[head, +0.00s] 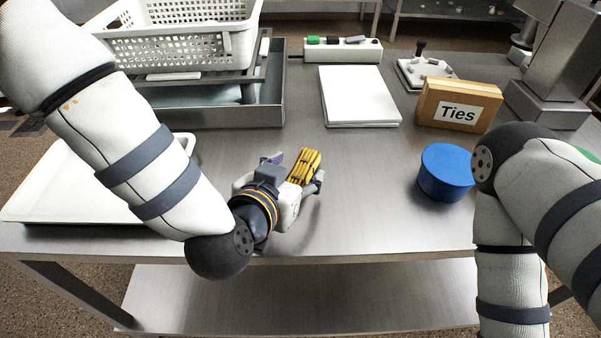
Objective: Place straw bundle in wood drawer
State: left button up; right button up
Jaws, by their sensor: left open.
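The straw bundle (308,162), yellow with dark bands, lies on the metal table near the front middle. My left gripper (294,171) is low at the table with its fingers open, one on each side of the bundle. Part of the bundle is hidden by the gripper, and I cannot tell whether the fingers touch it. The wood drawer (487,104), a light brown box with a white "Ties" label, stands at the back right. My right arm shows at the right edge, but its gripper is outside the view.
A blue round container (446,172) stands in front of the drawer. A white board (359,96) lies behind the bundle. A white perforated basket (190,48) rests over a grey tray (265,108) at the back left. A white tray (45,200) is at left. The table between bundle and blue container is clear.

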aim_at(298, 171)
pick_arm(q)
jog(key=x, duration=0.3)
jog(key=shift+f, duration=0.3)
jog(key=shift+r, duration=0.1)
jog(key=c, duration=1)
pick_arm(e)
jog(key=shift+s+f, duration=0.25)
jog(key=shift+f, duration=0.1)
pick_arm(q)
jog(key=shift+c, duration=0.2)
